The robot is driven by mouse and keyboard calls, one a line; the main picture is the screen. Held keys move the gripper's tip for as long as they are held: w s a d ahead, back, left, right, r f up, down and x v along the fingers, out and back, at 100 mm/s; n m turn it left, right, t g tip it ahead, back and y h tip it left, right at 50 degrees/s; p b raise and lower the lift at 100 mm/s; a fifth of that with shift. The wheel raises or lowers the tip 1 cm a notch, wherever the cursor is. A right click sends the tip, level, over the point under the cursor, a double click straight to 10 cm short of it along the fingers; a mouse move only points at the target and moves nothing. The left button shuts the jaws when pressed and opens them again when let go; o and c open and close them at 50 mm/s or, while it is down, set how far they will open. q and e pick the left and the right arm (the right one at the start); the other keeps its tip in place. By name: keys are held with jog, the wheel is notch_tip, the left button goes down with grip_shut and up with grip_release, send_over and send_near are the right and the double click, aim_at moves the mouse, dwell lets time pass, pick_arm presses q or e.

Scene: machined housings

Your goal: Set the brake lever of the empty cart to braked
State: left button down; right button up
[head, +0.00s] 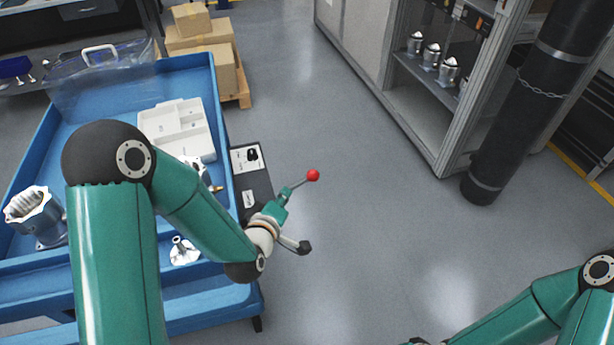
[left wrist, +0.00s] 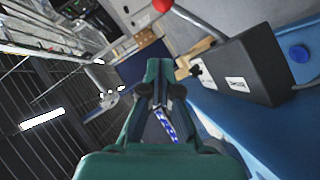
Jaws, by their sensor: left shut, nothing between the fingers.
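The brake lever is a thin metal rod with a red ball knob (head: 313,175). It sticks out to the right from a black box (head: 262,184) with white labels on the blue cart's (head: 216,110) right side. My left gripper (head: 286,193) is shut and empty, beside the rod below the knob; it hides part of the rod. In the left wrist view my gripper (left wrist: 164,84) points toward the lever, whose rod (left wrist: 203,24) runs from the black box (left wrist: 250,62) up left to the knob (left wrist: 163,4). Contact cannot be told.
This cart carries a white divided tray (head: 178,128), a metal housing (head: 34,212) and smaller parts. Cardboard boxes (head: 205,62) on a pallet stand behind. A grey shelf cabinet (head: 410,110) and dark column (head: 515,110) stand at right. The floor between is clear.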

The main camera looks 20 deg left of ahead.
pick_arm(q)
jog(key=p, duration=0.3)
send_over(294, 186)
jog(key=s, duration=0.3)
notch_tip(294, 186, down, 3)
jog(key=w+d+f+p, duration=0.1)
jog(key=w+d+f, duration=0.1)
jog(key=d, duration=0.1)
jog(key=shift+w+f, duration=0.25)
jog(key=shift+w, duration=0.1)
